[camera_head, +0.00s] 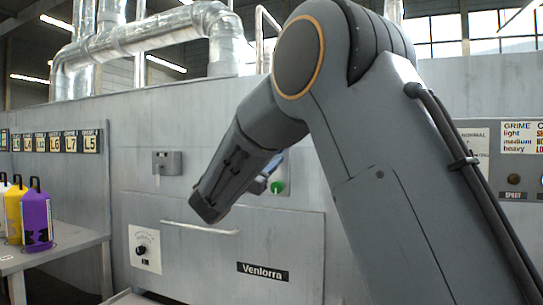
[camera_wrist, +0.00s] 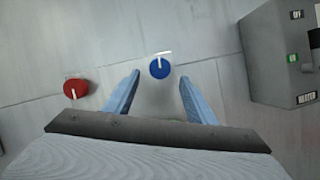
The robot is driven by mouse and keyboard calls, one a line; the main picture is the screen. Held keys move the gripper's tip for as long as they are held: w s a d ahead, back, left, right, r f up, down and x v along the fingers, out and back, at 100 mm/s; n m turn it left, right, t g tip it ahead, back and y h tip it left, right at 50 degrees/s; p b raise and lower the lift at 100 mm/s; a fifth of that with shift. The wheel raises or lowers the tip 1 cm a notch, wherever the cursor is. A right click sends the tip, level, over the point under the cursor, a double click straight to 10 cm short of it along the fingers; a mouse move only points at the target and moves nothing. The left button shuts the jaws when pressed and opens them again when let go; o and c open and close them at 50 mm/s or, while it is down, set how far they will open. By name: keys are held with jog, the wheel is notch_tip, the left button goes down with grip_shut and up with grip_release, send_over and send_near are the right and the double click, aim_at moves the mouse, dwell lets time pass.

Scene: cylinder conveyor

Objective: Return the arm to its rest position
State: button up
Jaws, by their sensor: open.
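My arm is bent in the head view, its upper links filling the right half and its forearm angled down to the left in front of the grey machine panel (camera_head: 300,222). My gripper (camera_wrist: 160,84) shows in the wrist view as two blue fingers, spread apart with nothing between them. A blue round knob (camera_wrist: 159,68) on the grey surface lies just beyond the fingertips; I cannot tell how far. In the head view the gripper is mostly hidden behind my wrist, with only a small bluish part showing near a green button (camera_head: 277,187).
A red knob (camera_wrist: 76,89) lies left of the fingers and a grey control box (camera_wrist: 283,55) sticks out at right. A door handle (camera_head: 200,228) crosses the panel. Purple (camera_head: 36,222) and yellow (camera_head: 14,212) bottles stand on a table (camera_head: 68,240) at left.

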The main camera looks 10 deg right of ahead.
jog(key=shift+v, duration=1.15)
jog(key=s+d+f+m+g+y+p, duration=0.2)
jog(key=s+d+f+m+g, duration=0.2)
jog(key=s+d+f+g, duration=0.45)
jog(key=s+d+f+m+g+y+p, duration=0.2)
jog(key=s+d+f+m+g+p, duration=0.25)
jog(key=s+f, duration=0.7)
jog(key=s+a+f+m+g+y+p, duration=0.1)
jog(key=s+a+f+m+y, duration=0.1)
jog(key=s, duration=0.5)
jog(key=s+a+f+m+g+y+p, duration=0.1)
jog(key=s+a+f+m+y, duration=0.2)
jog(key=s+f+m+y, duration=0.2)
jog(key=s+a+f+m+g+y+p, duration=0.1)
jog(key=s+a+f+m+y, duration=0.2)
jog(key=s+m, duration=0.5)
jog(key=shift+s+f+y+p, duration=0.3)
jog(key=shift+s+f+y, duration=0.1)
jog(key=shift+s+f, duration=0.45)
